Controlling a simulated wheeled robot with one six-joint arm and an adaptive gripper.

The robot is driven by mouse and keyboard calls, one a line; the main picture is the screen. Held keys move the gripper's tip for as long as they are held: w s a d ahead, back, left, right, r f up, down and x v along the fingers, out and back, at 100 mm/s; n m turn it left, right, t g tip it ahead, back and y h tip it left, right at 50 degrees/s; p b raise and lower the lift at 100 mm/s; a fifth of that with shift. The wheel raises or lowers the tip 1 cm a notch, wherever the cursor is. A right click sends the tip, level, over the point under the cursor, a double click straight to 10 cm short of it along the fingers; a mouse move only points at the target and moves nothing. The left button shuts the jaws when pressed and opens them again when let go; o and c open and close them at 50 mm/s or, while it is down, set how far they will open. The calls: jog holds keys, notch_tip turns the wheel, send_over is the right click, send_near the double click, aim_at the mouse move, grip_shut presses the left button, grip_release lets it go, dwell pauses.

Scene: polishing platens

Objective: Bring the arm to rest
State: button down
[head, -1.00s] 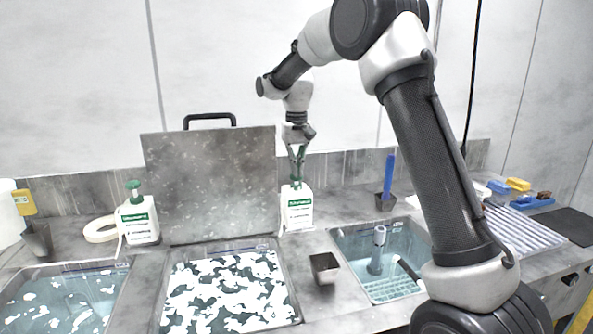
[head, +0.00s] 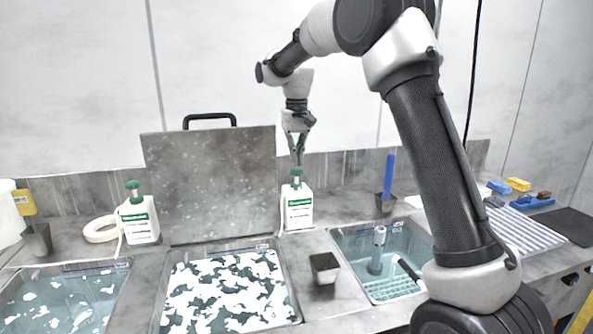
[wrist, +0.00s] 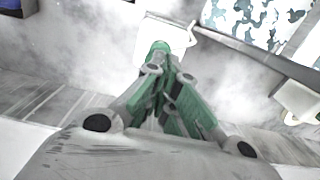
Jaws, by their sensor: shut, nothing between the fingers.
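My gripper (head: 298,163) is shut and empty, pointing down just above a white pump bottle (head: 298,211) with a green label and a green pump head (head: 296,173). The bottle stands upright on the counter, right of the upright grey lid. In the wrist view my gripper's fingers (wrist: 158,68) close together, with the green pump head (wrist: 160,47) beyond their tips. A small gap seems to lie between fingertips and pump head, but I cannot tell exactly.
The grey lid (head: 209,185) stands close left of my gripper. A second pump bottle (head: 139,222) stands further left. Sunken basins (head: 381,290) line the counter front, with a small grey cup (head: 324,268) between two of them. The wall behind is clear above the counter.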

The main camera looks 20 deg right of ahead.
jog(key=shift+r, duration=0.1)
jog(key=s+d+r+t, duration=0.1)
jog(key=s+d+r, duration=0.2)
jog(key=s, duration=0.4)
jog(key=s+d+r, duration=0.3)
jog(key=s+d, duration=0.1)
jog(key=s, duration=0.2)
jog(key=s+d+r+t, duration=0.1)
jog(key=s+d+r, duration=0.2)
jog(key=s, duration=0.4)
jog(key=s+d+f+t, duration=0.1)
jog(key=s+d+f, duration=0.1)
jog(key=s, duration=0.7)
jog(key=s+d+f+t, duration=0.1)
jog(key=s+d+f, duration=0.2)
jog(key=s, duration=0.7)
jog(key=shift+f, duration=0.7)
